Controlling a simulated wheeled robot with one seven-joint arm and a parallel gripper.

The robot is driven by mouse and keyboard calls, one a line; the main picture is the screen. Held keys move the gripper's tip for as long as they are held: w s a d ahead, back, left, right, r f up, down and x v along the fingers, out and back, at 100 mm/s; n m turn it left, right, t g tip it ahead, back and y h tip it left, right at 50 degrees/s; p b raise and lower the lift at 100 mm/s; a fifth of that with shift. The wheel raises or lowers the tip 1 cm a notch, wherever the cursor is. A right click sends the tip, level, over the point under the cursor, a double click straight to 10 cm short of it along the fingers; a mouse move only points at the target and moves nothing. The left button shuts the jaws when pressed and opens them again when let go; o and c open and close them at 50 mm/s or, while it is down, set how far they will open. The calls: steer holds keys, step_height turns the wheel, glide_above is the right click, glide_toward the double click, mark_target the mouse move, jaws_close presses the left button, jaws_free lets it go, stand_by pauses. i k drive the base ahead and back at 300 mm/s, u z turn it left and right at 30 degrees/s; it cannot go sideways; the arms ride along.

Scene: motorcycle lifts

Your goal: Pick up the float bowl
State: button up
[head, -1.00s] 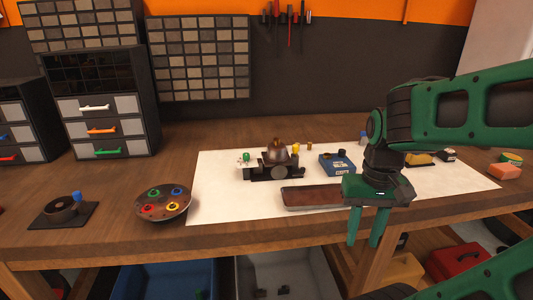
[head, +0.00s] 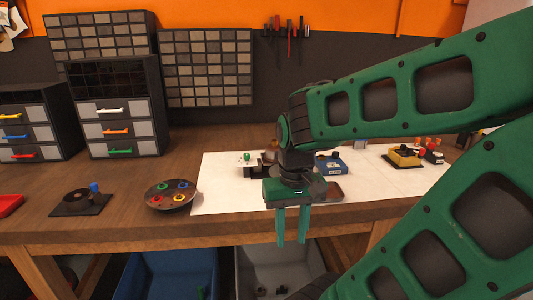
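I cannot surely pick out the float bowl. A dark carburetor-like assembly (head: 256,170) with a green knob (head: 247,157) stands on the white mat (head: 225,200). My gripper (head: 292,240) points down in front of the mat, near the bench's front edge. Its two green fingers are apart with nothing between them. A shallow brown tray (head: 330,191) lies on the mat behind the gripper, partly hidden.
A round dish (head: 170,195) with coloured rings and a black plate (head: 80,205) with a round part are at left. A blue box (head: 329,168) and a yellow part (head: 403,156) are on the right. Drawer units (head: 117,125) stand at back left. Bins (head: 168,277) sit below.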

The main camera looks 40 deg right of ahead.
mark_target(272, 150)
steer(key=z, duration=0.05)
steer(key=k, duration=1.05)
steer(key=z, duration=0.5)
steer(key=i, duration=1)
steer(key=u, duration=0.05)
